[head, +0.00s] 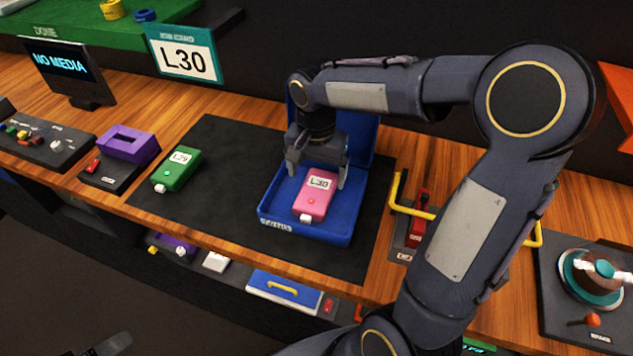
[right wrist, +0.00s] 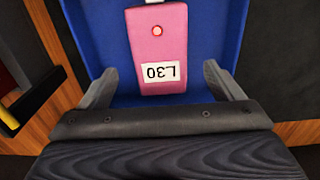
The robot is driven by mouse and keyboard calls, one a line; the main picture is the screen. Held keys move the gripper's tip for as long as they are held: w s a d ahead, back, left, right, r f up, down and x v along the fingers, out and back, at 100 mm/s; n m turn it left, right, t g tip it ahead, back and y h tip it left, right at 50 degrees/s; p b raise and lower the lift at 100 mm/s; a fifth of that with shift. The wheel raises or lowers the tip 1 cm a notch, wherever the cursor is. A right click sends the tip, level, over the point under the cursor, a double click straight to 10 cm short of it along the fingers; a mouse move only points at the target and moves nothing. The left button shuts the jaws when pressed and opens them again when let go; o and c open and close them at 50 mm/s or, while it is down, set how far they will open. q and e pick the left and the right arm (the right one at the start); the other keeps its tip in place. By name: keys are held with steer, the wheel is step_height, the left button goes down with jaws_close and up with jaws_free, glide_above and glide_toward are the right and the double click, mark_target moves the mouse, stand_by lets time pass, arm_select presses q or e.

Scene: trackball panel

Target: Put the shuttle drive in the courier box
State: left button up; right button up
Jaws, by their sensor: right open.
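A pink drive (head: 314,196) labelled L30 lies in the open blue courier box (head: 337,237), its white plug end toward the front. In the right wrist view the pink drive (right wrist: 158,50) lies ahead of the fingers, with the blue box floor (right wrist: 225,35) around it. My right gripper (head: 318,172) is open at the back end of the drive, its fingers apart from the drive's sides. A green drive (head: 178,170) labelled L29 lies on the dark mat.
A card (head: 183,54) reads L30. A screen (head: 62,66) reads NO MEDIA. A purple dock (head: 128,144) stands left of the mat (head: 225,215). Right of the box are a yellow rail (head: 397,190) with a red switch (head: 418,212) and a trackball panel (head: 560,300).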

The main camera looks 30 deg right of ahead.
step_height(320, 180, up, 2)
steer(key=shift+r, duration=0.1)
steer(key=shift+s+r, duration=0.2)
steer(key=shift+r, duration=0.15)
steer(key=s+a+n+t+y, duration=0.2)
steer(key=s+n, duration=0.2)
steer(key=s, duration=0.4)
steer(key=s+a+n+t+y, duration=0.1)
steer(key=s+a+n+t, duration=0.1)
steer(key=s, duration=0.7)
steer(key=shift+a+n+t+y, duration=0.4)
steer(key=shift+n+t, duration=0.4)
steer(key=shift+n, duration=0.2)
